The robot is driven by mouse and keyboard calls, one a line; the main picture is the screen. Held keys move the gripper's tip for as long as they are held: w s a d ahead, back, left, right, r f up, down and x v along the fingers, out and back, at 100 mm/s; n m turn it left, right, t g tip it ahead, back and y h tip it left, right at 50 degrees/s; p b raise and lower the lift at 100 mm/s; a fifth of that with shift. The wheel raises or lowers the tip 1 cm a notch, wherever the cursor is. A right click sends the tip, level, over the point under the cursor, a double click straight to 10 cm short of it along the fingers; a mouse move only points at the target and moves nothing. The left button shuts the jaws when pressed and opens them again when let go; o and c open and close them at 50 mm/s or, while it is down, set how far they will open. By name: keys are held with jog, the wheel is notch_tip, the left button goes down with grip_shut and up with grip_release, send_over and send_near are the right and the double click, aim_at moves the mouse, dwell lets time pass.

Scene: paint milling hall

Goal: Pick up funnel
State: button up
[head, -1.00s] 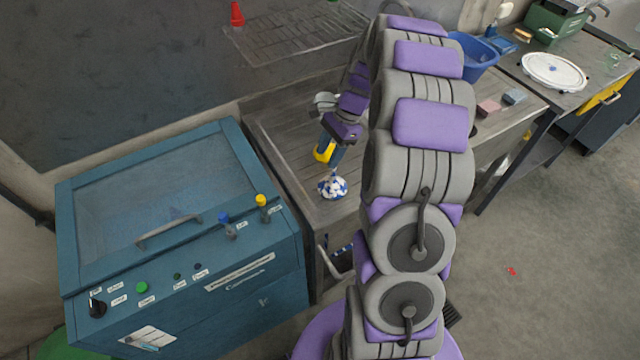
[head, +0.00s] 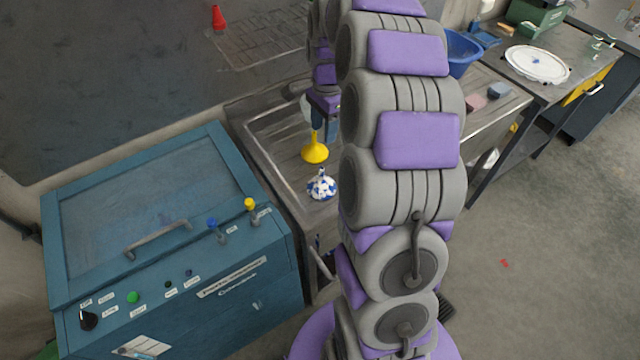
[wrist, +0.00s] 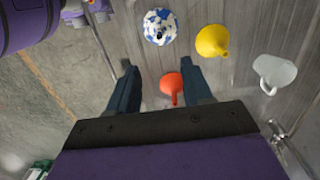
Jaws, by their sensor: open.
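A red funnel (wrist: 171,88) shows between my gripper's fingertips (wrist: 160,85) in the wrist view, its spout towards me. The fingers are spread wide and I see no contact with it. A yellow funnel (wrist: 213,40) lies to its upper right and a blue-and-white patterned funnel (wrist: 160,26) above it. In the head view the yellow funnel (head: 315,149) and the patterned funnel (head: 322,184) stand on the grey bench (head: 285,150). My gripper (head: 323,120) is just behind the yellow funnel there, partly hidden by my arm. The red funnel is hidden in that view.
A white mug (wrist: 275,72) stands right of the yellow funnel. A blue cabinet (head: 170,230) with a handle and knobs is left of the bench. A blue tub (head: 462,52) and a white round plate (head: 537,64) are at the right back.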

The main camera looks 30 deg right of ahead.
jog(key=b, duration=0.2)
send_near(321, 168)
jog(key=shift+h, duration=0.4)
notch_tip(321, 168, down, 6)
jog(key=shift+w+f, duration=0.15)
jog(key=shift+f, duration=0.05)
jog(key=shift+a+f+b, duration=0.3)
jog(key=shift+f+b, duration=0.05)
jog(key=shift+f, duration=0.5)
jog(key=f, duration=0.1)
jog(key=f+b, duration=0.1)
jog(key=f, duration=0.1)
jog(key=shift+s+f, duration=0.3)
jog(key=shift+s, duration=0.05)
jog(key=shift+w+d+f, duration=0.1)
jog(key=shift+f, duration=0.2)
jog(key=shift+c, duration=0.4)
grip_shut()
